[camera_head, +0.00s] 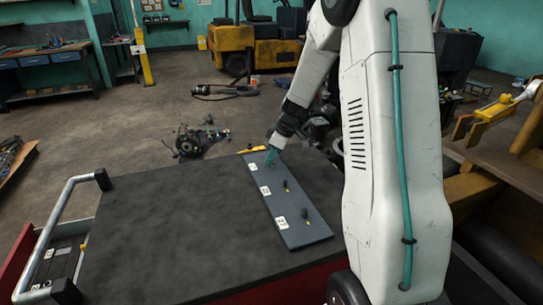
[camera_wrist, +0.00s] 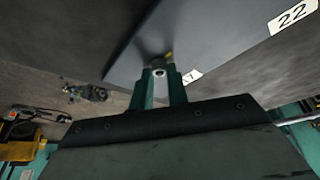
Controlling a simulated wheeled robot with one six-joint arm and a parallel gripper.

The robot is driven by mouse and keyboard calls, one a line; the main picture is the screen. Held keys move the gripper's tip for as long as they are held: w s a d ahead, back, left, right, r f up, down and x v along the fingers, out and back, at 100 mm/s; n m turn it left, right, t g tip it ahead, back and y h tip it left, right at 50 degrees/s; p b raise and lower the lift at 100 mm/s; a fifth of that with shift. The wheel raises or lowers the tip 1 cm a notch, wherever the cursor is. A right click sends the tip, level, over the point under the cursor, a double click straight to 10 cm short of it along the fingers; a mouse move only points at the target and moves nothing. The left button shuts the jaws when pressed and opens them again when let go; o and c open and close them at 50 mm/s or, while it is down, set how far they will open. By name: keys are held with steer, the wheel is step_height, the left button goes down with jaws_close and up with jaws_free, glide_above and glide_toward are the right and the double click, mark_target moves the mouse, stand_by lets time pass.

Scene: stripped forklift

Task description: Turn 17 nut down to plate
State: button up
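The grey plate (camera_head: 291,217) lies on the dark cart top, with white number labels and upright studs along it. The 17 label (camera_head: 253,167) is at its far end; in the wrist view the label (camera_wrist: 191,76) is partly hidden by a finger. My gripper (camera_head: 270,158) reaches down over the far stud beside that label. In the wrist view the teal fingertips (camera_wrist: 160,75) are on either side of a small grey nut (camera_wrist: 158,73) and appear shut on it. Whether the nut touches the plate is hidden.
The 22 label (camera_head: 265,190) and the nearest label (camera_head: 281,223) have their own studs beside them. The left of the cart top (camera_head: 170,225) is clear. A cart handle (camera_head: 60,215) rises at left. Forklift parts (camera_head: 195,142) lie on the floor behind.

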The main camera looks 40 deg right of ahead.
steer(key=m+h, duration=0.1)
steer(key=m, duration=0.1)
steer(key=m+h, duration=0.1)
steer(key=m, duration=0.2)
steer(key=shift+a+t, duration=0.2)
steer(key=shift+t, duration=0.1)
steer(key=o, duration=0.8)
steer(key=shift+d, duration=0.1)
steer(key=v, duration=0.7)
steer(key=shift+s+r, duration=0.2)
steer(key=shift+r, duration=0.15)
